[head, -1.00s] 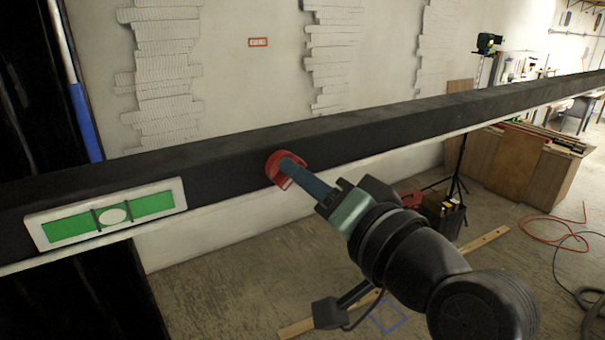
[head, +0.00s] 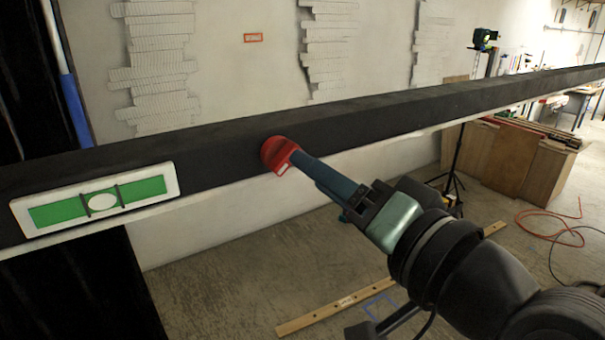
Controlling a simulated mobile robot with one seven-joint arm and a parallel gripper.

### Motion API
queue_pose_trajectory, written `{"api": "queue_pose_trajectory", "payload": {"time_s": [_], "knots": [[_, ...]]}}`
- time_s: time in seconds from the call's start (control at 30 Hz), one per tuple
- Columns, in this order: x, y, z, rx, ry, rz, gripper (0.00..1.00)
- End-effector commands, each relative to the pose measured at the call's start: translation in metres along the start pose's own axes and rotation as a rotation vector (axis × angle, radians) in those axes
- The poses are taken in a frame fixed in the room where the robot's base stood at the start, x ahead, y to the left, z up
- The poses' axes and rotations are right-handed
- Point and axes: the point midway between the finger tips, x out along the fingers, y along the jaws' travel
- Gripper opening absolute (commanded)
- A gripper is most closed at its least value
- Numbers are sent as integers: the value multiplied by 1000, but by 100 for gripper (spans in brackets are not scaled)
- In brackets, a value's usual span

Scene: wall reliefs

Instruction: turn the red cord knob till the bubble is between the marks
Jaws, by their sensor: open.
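The red cord knob (head: 277,152) sits on the front face of the long black beam (head: 220,164). It is round with a pale edge mark at its lower right. My gripper (head: 297,160) reaches it from the lower right. Its blue fingers are open and their tips overlap the knob's right side in the picture; I cannot tell whether they touch it. The level (head: 170,172) is a white frame with a green vial at the beam's left. Its white bubble (head: 103,203) lies between the two black marks, about centred.
Dark curtain-like panels stand at the far left beside a blue and white pole (head: 75,108). Pale reliefs (head: 155,65) hang on the wall behind the beam. A wooden crate (head: 510,155), a tripod and an orange cable (head: 550,225) are at the right. A wooden batten lies on the floor.

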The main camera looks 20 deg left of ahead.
Motion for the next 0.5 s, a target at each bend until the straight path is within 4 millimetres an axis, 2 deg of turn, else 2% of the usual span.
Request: {"api": "queue_pose_trajectory", "payload": {"time_s": [0.03, 0.2, 0.33, 0.5], "knots": [[-14, 4, 2, -5, 6, 3, 50], [-50, 3, 1, -3, 6, 2, 50], [-69, 2, 1, -3, 3, 1, 50], [-81, 0, 0, -1, 1, 1, 50]]}}
